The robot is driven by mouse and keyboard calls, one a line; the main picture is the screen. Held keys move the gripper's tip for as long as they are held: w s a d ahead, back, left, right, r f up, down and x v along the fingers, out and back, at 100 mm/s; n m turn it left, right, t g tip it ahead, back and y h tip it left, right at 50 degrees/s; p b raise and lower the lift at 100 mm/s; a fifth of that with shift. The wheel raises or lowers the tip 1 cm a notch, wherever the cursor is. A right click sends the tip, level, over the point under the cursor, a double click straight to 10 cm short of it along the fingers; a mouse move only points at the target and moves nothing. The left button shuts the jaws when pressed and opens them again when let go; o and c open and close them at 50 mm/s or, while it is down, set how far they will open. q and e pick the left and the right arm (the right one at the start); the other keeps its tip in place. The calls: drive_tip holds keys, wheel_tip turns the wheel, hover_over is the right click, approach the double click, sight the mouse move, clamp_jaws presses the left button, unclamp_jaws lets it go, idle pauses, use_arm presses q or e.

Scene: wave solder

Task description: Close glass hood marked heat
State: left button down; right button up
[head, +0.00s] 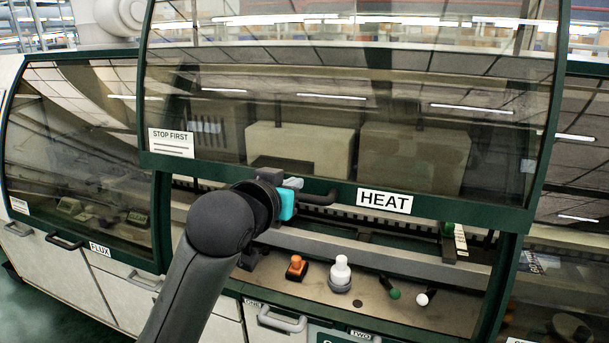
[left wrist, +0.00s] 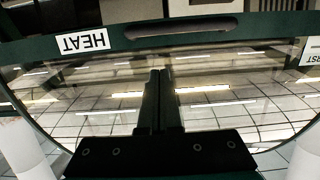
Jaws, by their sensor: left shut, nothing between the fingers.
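The glass hood marked HEAT (head: 350,125) is raised, with an open gap below its dark green lower frame. Its white HEAT label (head: 384,201) sits on that frame, right of a dark bar handle (head: 320,199). My left gripper (head: 293,184) is shut and empty, close to the left end of the handle; contact cannot be told in the head view. In the left wrist view the hood appears upside down; the shut fingers (left wrist: 159,72) lie over its glass and point toward the frame and handle (left wrist: 186,34), with a gap in the picture. My right gripper is not in view.
Under the hood, an orange button block (head: 296,268), a white knob (head: 340,272) and small green and white-tipped levers (head: 423,298) stand on a ledge. A closed hood marked FLUX (head: 85,150) is at left. A STOP FIRST notice (head: 171,142) is on the raised glass.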

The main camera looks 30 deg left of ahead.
use_arm(q)
drive_tip(key=r, duration=0.2)
drive_tip(key=p, duration=0.1)
hover_over(304, 199)
drive_tip(key=w, duration=0.2)
drive_tip(key=f, duration=0.2)
drive_tip(key=shift+a+f, duration=0.2)
drive_tip(key=shift+f, duration=0.1)
drive_tip(key=shift+s+d+f, duration=0.1)
drive_tip(key=shift+s+f, duration=0.25)
drive_tip(key=shift+f, duration=0.3)
drive_tip(key=shift+s+d+f, duration=0.1)
drive_tip(key=shift+s+f, duration=0.2)
drive_tip(key=shift+f, duration=0.3)
drive_tip(key=shift+s+f, duration=0.3)
drive_tip(key=shift+f, duration=0.2)
drive_tip(key=shift+f, duration=0.1)
